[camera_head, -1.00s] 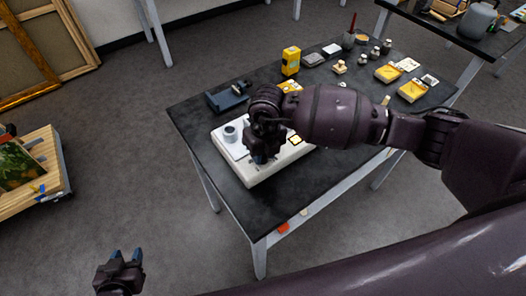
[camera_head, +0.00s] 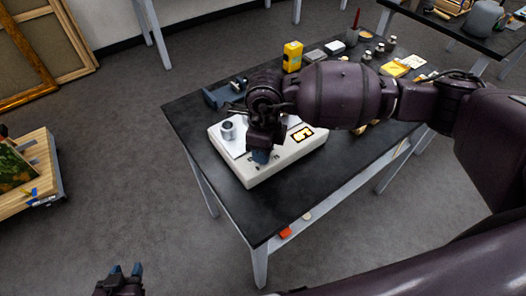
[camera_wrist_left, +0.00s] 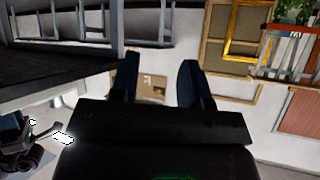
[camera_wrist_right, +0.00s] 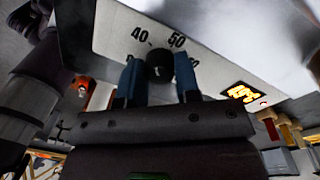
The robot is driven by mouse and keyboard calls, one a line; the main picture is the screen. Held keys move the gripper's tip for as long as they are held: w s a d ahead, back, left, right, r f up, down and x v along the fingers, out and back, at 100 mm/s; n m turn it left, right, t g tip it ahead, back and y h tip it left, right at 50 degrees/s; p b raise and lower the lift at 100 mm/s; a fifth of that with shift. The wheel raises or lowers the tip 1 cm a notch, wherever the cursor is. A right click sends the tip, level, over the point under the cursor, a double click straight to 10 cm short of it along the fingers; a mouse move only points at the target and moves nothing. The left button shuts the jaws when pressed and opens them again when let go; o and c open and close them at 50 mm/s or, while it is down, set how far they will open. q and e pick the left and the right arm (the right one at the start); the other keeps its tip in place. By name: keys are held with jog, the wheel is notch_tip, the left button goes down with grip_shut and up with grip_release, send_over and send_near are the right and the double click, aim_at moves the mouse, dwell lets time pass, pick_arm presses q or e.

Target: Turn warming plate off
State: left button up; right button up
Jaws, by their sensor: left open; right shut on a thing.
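The warming plate (camera_head: 290,153) is a pale box on the black table, with a metal top and a small grey cup (camera_head: 228,131) on it. In the right wrist view its front panel (camera_wrist_right: 112,38) shows a dark round knob (camera_wrist_right: 160,64), the numbers 40 and 50, and a lit yellow display (camera_wrist_right: 243,92). My right gripper (camera_wrist_right: 160,80) is at the front panel with its fingers on both sides of the knob, shut on it. My left gripper (camera_head: 126,270) is open and empty, low at the left, away from the table; its fingers also show in the left wrist view (camera_wrist_left: 158,80).
The black table (camera_head: 245,215) carries a dark device (camera_head: 226,95), a yellow box (camera_head: 292,57) and several small items at the back right. A wooden cart (camera_head: 40,180) stands at the left. The floor between cart and table is clear.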

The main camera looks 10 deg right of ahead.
jog(key=n+b, duration=0.3)
jog(key=n, duration=0.2)
jog(key=shift+f+n, duration=0.1)
jog(key=shift+n, duration=0.2)
jog(key=n+b, duration=0.2)
jog(key=n, duration=0.2)
jog(key=shift+h, duration=0.3)
jog(key=n+b, duration=0.1)
jog(key=n, duration=0.2)
jog(key=shift+a, duration=0.1)
jog(key=n+b, duration=0.2)
jog(key=n, duration=0.1)
jog(key=shift+n, duration=0.6)
pick_arm(q)
notch_tip(320, 180, down, 7)
jog(key=shift+w+d+f+g, duration=0.15)
jog(key=shift+d+f+g, duration=0.05)
jog(key=shift+d+g, duration=0.15)
jog(key=shift+f+b, duration=0.1)
jog(key=shift+b, duration=0.2)
pick_arm(e)
jog(key=shift+n, duration=0.3)
jog(key=o, duration=0.9)
jog(key=shift+s, duration=0.1)
